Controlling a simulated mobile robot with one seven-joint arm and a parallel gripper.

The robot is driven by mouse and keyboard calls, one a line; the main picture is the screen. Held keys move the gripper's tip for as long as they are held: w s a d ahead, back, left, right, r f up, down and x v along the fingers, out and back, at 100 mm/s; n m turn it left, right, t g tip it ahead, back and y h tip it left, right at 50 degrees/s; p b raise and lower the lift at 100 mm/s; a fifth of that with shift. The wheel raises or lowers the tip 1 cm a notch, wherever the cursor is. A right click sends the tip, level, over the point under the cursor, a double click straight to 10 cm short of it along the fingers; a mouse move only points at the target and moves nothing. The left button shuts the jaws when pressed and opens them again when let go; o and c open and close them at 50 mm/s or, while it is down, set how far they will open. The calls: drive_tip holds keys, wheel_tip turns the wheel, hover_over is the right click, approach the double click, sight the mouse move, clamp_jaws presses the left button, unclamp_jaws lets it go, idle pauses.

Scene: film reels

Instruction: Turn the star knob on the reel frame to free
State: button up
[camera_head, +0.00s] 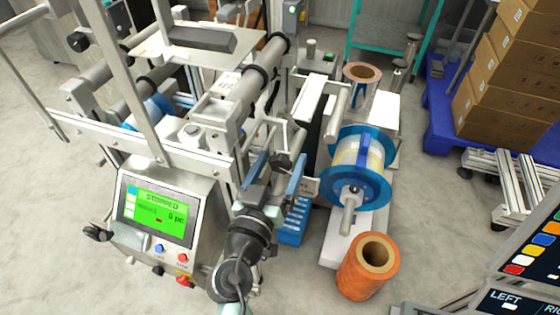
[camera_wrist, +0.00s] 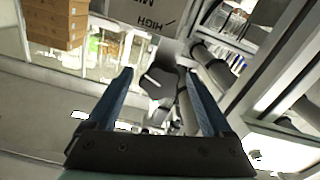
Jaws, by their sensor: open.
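A dark star knob (camera_wrist: 160,84) with rounded lobes shows in the wrist view, against a grey metal frame. My gripper (camera_wrist: 158,74) is open, with its two blue fingers on either side of the knob in that picture. I cannot tell how far the fingertips are from it, and no contact is visible. In the head view my gripper (camera_head: 282,156) is beside the machine, left of the blue-flanged reel (camera_head: 372,187).
A control screen (camera_head: 157,214) reading STOPPED stands left of my arm. An orange spool (camera_head: 362,281) stands at the front right. Metal rollers (camera_head: 262,68) and frame bars lie close around my gripper. Cardboard boxes (camera_head: 510,75) are stacked at the right.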

drive_tip(key=b+v, duration=0.1)
drive_tip(key=v, duration=1.1)
drive_tip(key=shift+s, duration=0.35)
drive_tip(key=shift+a, duration=0.1)
